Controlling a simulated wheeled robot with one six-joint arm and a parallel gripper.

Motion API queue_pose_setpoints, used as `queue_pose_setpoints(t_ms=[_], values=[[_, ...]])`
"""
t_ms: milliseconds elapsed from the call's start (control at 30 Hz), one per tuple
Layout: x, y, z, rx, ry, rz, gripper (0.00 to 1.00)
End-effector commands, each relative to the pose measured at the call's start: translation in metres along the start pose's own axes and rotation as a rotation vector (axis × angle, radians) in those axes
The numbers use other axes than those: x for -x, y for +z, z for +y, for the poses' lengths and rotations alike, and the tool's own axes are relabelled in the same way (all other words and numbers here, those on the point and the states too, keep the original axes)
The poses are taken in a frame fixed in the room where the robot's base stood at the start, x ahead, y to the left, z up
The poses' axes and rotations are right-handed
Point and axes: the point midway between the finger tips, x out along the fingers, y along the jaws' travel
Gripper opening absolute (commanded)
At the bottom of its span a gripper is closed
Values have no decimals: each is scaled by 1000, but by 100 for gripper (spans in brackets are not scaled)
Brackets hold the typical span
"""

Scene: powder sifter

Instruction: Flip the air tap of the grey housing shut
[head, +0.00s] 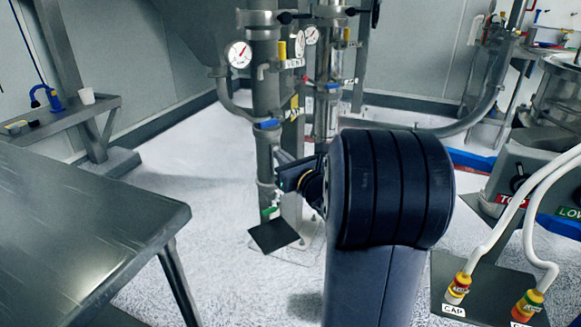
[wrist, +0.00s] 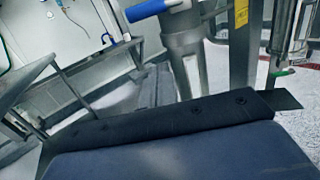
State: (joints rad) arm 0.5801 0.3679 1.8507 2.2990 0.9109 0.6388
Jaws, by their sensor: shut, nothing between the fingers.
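A blue lever handle (head: 267,124) lies crosswise on a grey upright pipe (head: 266,95) in the head view. It also shows large at the top of the wrist view (wrist: 146,10), sticking out to the left of the pipe (wrist: 188,65). I cannot tell for sure that this is the air tap. A grey housing (head: 535,165) with dark knobs stands at the right, partly behind white hoses. My gripper (head: 287,178) is shut and empty, below the blue handle and apart from it. My own dark arm hides part of the gripper and the lower pipes.
A metal table (head: 90,215) fills the left front. A shelf (head: 75,115) with a blue tool and white cup stands behind it. Pressure gauges (head: 238,55) and more pipes surround the upright pipe. White hoses (head: 500,225) hang at the right. Pale floor between table and pipes is clear.

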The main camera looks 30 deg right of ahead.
Motion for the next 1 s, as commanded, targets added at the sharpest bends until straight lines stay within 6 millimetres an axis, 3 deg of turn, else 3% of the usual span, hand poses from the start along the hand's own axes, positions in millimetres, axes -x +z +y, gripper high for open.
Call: queue_pose_setpoints(t_ms=[167, 300, 433, 1000], values=[[-36, 2, 1, 2, 3, -2, 0], [-38, 26, 1, 3, 0, -2, 0], [-41, 36, 0, 1, 0, 0, 0], [-41, 41, -4, -12, -2, 2, 0]])
